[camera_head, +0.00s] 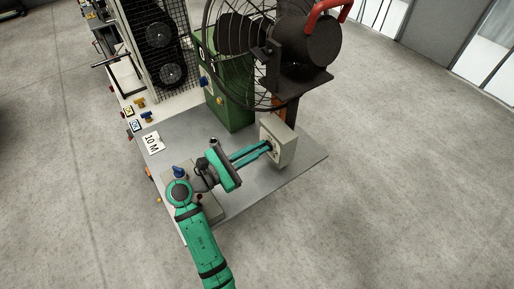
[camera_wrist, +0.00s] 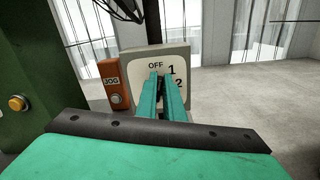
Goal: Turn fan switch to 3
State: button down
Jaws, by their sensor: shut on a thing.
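The fan switch box (camera_head: 286,150) is a light grey box below the fan on the grey bench top. In the wrist view its face (camera_wrist: 181,55) shows the labels OFF, 1 and 2. A label 3 is not visible. My gripper (camera_head: 268,147) reaches the front of the box with its two long teal fingers, which also show in the wrist view (camera_wrist: 162,76). The fingers are shut on the switch knob at the middle of the face. They hide the knob, so its pointing direction cannot be told.
The black caged fan (camera_head: 305,45) with a red handle stands above the box. A green cabinet (camera_head: 232,95) is behind to the left. An orange box (camera_wrist: 115,78) with a button sits left of the switch box. The floor at right is clear.

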jog(key=m, duration=0.5)
jog(key=shift+s+d+f+m, duration=0.2)
jog(key=shift+s+f+m, duration=0.05)
jog(key=shift+s+m, duration=0.1)
jog(key=m, duration=0.5)
jog(key=shift+s+d+f, duration=0.15)
jog(key=shift+s+f, duration=0.05)
jog(key=shift+f, duration=0.2)
jog(key=shift+m, duration=0.35)
jog(key=c, duration=1.9)
grip_release()
jog(key=shift+o, duration=0.2)
jog(key=shift+r, duration=0.1)
